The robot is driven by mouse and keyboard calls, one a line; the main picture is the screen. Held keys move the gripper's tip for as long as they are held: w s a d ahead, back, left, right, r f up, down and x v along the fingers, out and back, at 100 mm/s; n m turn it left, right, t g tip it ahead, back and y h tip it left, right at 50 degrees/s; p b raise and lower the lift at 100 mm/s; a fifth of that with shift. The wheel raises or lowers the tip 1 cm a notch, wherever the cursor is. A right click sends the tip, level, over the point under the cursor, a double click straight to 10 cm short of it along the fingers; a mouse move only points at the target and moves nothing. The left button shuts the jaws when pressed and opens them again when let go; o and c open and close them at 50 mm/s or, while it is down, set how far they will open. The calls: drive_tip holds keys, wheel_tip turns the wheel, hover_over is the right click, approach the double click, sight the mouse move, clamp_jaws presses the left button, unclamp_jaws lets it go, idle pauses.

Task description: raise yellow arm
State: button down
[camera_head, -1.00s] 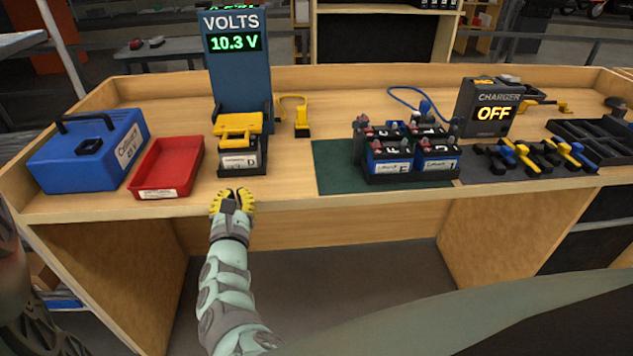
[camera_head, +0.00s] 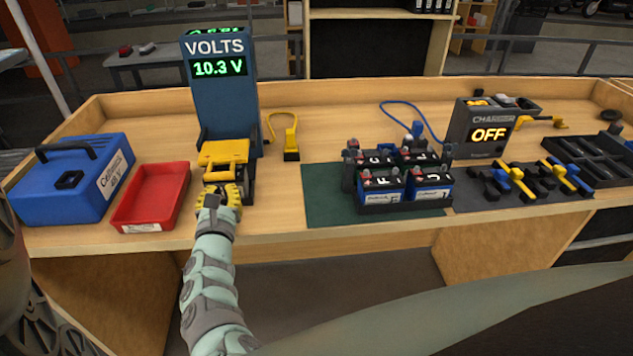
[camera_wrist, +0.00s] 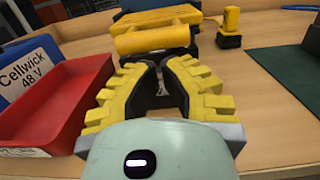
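The yellow arm (camera_head: 223,152) sits low across the front of the blue volt tester (camera_head: 224,110), whose display reads 10.3 V. In the wrist view the yellow arm (camera_wrist: 152,38) is a thick bar just beyond my fingertips. My gripper (camera_head: 217,190) is right at the front of the tester, below and in front of the arm. In the wrist view my gripper's (camera_wrist: 160,66) yellow ridged fingers point at the bar with their tips close together. Whether the tips meet, or touch the bar, I cannot tell. My gripper hides most of the battery under the arm.
A red tray (camera_head: 151,197) and a blue Cellwick case (camera_head: 72,182) stand left of the tester. A yellow clamp-like piece (camera_head: 291,140) is to its right. Several batteries (camera_head: 383,187) stand on the green mat (camera_head: 322,200). The charger (camera_head: 478,128) reads OFF.

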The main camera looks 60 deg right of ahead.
drive_tip(key=r+p, duration=0.1)
drive_tip(key=p, duration=0.1)
drive_tip(key=shift+p, duration=0.4)
